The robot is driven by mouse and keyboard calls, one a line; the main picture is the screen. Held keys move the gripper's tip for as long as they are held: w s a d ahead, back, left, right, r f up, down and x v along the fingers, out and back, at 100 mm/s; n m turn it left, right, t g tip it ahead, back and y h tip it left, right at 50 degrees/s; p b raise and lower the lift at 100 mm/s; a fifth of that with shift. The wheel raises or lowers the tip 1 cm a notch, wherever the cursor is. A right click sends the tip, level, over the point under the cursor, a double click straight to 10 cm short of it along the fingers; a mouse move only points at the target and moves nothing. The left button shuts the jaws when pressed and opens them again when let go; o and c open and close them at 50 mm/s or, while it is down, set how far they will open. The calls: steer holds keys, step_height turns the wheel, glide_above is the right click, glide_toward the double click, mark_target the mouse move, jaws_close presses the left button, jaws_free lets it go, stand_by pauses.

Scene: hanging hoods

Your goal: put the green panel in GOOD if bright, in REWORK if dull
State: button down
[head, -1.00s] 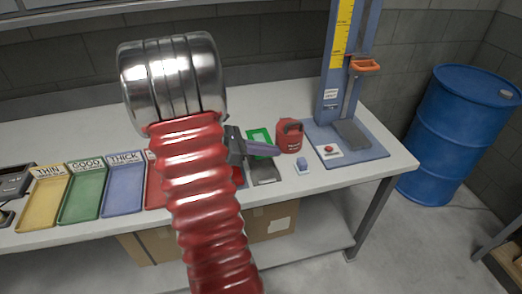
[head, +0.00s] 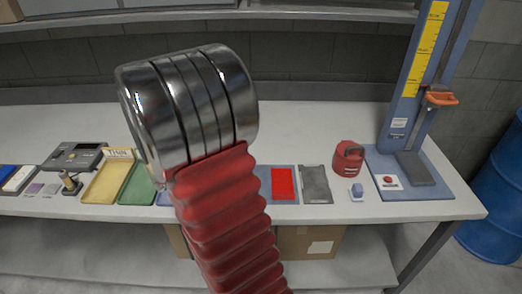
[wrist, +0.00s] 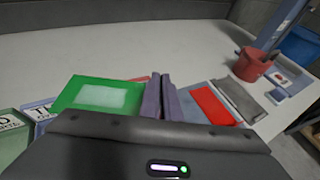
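In the wrist view the green panel (wrist: 98,95), with a pale, whitish-green rectangle in its middle, is held up at the left of the fingers. My gripper (wrist: 160,82) has its fingers close together on its right edge; the exact contact is hard to see. The head view hides gripper and panel behind my arm. The GOOD tray (head: 137,184) is green, beside the yellow THIN tray (head: 107,181); its label is now covered. In the wrist view a green tray (wrist: 10,143) shows at lower left, with a bit of red under the panel. No REWORK label is readable.
A red rectangle on a blue mat (head: 282,183), a grey plate (head: 316,184), a red canister (head: 348,158) and a blue stand (head: 415,180) with a tall column are at right. Grey devices (head: 75,157) are at left. The back of the bench is clear.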

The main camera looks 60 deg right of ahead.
steer(key=w+a+f+n+t+y, duration=0.1)
steer(key=w+a+n+t+y, duration=0.15)
steer(key=w+a, duration=0.45)
steer(key=w+a+n+t+y, duration=0.1)
steer(key=w+a+n+t, duration=0.3)
steer(key=a, duration=0.7)
steer(key=w+a+f+n+t+y, duration=0.15)
steer(key=w+a+n+t, duration=0.3)
steer(key=a, duration=0.55)
steer(key=a+n+t+y, duration=0.1)
steer(key=a+n+y, duration=0.2)
steer(key=a, duration=0.9)
steer(key=shift+w+f+y, duration=0.3)
steer(key=shift+w+y, duration=0.1)
steer(key=shift+y, duration=0.3)
steer(key=shift+s, duration=0.1)
